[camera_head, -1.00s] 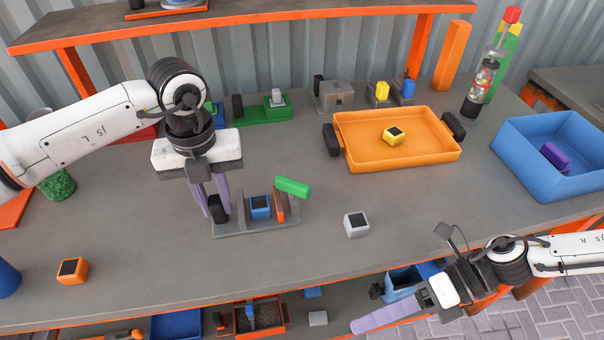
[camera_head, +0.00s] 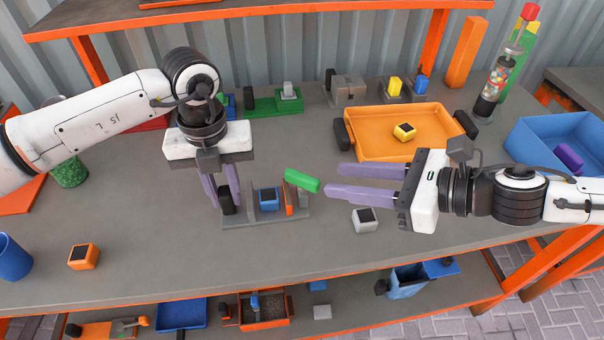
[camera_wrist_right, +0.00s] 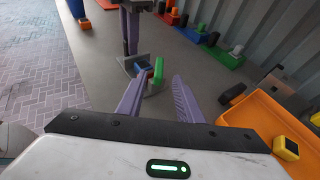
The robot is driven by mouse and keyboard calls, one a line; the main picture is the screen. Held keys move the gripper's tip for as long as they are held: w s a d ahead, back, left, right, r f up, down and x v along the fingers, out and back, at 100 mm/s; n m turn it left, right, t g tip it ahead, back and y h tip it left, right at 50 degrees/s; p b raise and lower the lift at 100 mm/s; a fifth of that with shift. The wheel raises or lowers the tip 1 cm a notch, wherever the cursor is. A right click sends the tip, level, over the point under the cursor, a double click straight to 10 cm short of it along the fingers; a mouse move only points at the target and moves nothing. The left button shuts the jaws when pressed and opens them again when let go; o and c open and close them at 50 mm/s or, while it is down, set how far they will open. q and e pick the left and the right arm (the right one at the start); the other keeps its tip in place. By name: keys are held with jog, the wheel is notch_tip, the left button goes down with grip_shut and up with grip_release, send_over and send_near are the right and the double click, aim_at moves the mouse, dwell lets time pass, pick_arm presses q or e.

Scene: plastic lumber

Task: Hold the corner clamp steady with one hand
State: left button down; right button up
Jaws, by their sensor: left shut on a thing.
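The corner clamp (camera_head: 295,215) is a grey base on the bench with a blue block (camera_head: 269,198), an orange plate (camera_head: 289,199) and a raised green handle (camera_head: 302,180). My left gripper (camera_head: 225,201) is shut on the black knob (camera_head: 226,203) at the clamp's left end. My right gripper (camera_head: 333,181) is open and empty, its purple fingers pointing left just right of the green handle. In the right wrist view, the green handle (camera_wrist_right: 158,70) shows ahead between the right fingers (camera_wrist_right: 157,98), with the left gripper beyond it.
An orange block (camera_head: 84,257) is at front left, where the bench is mostly clear.

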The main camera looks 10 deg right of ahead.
aim_at(306, 177)
jog(key=x, duration=0.9)
jog(key=shift+w+a+f, duration=0.1)
jog(key=shift+w+a, duration=0.05)
jog(key=shift+a, duration=0.15)
grip_shut()
